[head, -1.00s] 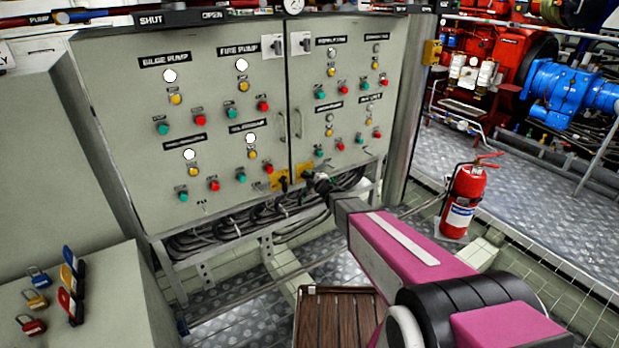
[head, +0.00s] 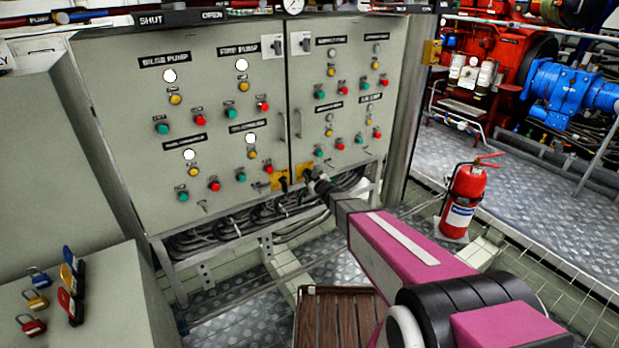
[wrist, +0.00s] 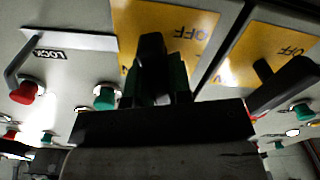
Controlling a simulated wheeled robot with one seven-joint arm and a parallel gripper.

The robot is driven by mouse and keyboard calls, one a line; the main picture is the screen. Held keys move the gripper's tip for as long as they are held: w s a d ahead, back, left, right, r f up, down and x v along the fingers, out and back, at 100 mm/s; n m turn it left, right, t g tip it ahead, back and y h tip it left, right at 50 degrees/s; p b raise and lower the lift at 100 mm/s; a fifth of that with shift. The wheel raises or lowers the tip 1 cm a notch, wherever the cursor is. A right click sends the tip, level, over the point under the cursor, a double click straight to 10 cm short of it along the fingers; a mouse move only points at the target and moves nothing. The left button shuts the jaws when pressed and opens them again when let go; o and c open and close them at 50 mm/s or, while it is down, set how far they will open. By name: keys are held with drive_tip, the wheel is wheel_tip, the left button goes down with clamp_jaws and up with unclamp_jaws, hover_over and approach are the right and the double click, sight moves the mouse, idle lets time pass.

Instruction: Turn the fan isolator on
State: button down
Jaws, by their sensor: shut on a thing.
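Two yellow isolator plates sit side by side at the lower edge of the grey cabinet in the head view: a left plate (head: 272,183) and a right plate (head: 303,170). No readable label tells which is the fan isolator. My gripper (wrist: 160,85) is at the right plate, shut on its black handle (wrist: 151,45). In the wrist view, turned over, this plate (wrist: 190,18) is on the left and reads OFF; its handle stands roughly upright in the picture. The other plate's black handle (wrist: 282,82) slants at the right. My gripper partly hides the held handle.
Cables (head: 270,215) hang below the cabinet (head: 215,110). A wooden grating (head: 338,318) lies on the floor under my arm. A red fire extinguisher (head: 463,200) stands to the right. Padlocks (head: 35,300) are on the box at left.

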drive_tip(key=m, duration=0.3)
drive_tip(key=shift+m, duration=0.3)
idle(0.5)
drive_tip(key=c, duration=1)
unclamp_jaws()
drive_tip(key=shift+c, duration=0.2)
drive_tip(key=shift+s, duration=0.1)
drive_tip(key=v, duration=1)
drive_tip(key=shift+s+d, duration=0.25)
drive_tip(key=v, duration=0.8)
